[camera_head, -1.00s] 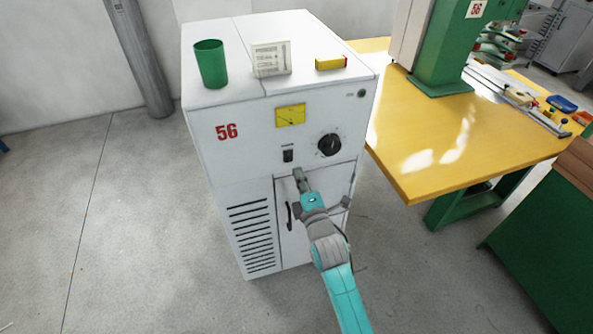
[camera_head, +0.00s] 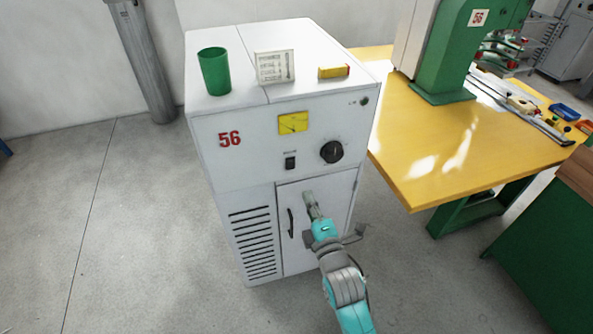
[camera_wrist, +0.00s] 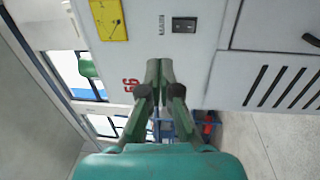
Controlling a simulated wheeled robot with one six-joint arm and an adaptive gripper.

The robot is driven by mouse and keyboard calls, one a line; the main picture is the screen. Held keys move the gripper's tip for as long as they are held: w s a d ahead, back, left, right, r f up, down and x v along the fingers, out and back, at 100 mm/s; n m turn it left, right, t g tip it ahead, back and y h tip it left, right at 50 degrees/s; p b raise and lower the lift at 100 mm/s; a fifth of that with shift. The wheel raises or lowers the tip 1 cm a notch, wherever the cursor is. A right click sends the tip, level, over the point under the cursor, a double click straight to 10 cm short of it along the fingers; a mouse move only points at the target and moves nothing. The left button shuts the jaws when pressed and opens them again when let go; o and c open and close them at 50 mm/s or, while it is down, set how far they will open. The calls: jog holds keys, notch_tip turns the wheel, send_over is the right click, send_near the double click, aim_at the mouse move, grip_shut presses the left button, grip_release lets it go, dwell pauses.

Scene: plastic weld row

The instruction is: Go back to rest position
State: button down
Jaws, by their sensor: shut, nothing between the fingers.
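My gripper (camera_head: 311,198) is shut and empty. In the head view it is in front of the white cabinet (camera_head: 232,178) numbered 56, over its lower door and below the black switch (camera_head: 290,163). In the wrist view the shut fingers of my gripper (camera_wrist: 160,66) point toward the cabinet front, with the switch (camera_wrist: 184,25) and the yellow meter (camera_wrist: 108,20) beyond. I cannot tell the exact gap to the cabinet. The black knob (camera_head: 331,152) and the yellow meter (camera_head: 293,123) are unobstructed in the head view.
A yellow table (camera_head: 420,150) with a green machine stands at the right. Grey floor (camera_head: 120,230) is free at the left.

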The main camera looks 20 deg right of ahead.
jog(key=s+f+m+g, duration=0.1)
jog(key=s+f+m, duration=0.3)
jog(key=s, duration=0.8)
jog(key=s+f+m+g, duration=0.1)
jog(key=s+f+m, duration=0.3)
jog(key=s, duration=0.7)
jog(key=s+r+m+g, duration=0.1)
jog(key=s+m, duration=0.4)
jog(key=s, duration=0.5)
jog(key=s+r+m+g, duration=0.1)
jog(key=s+r+m, duration=0.2)
jog(key=s, duration=0.8)
jog(key=shift+r+m+g, duration=0.3)
jog(key=shift+m, duration=0.7)
jog(key=shift+s+d, duration=0.1)
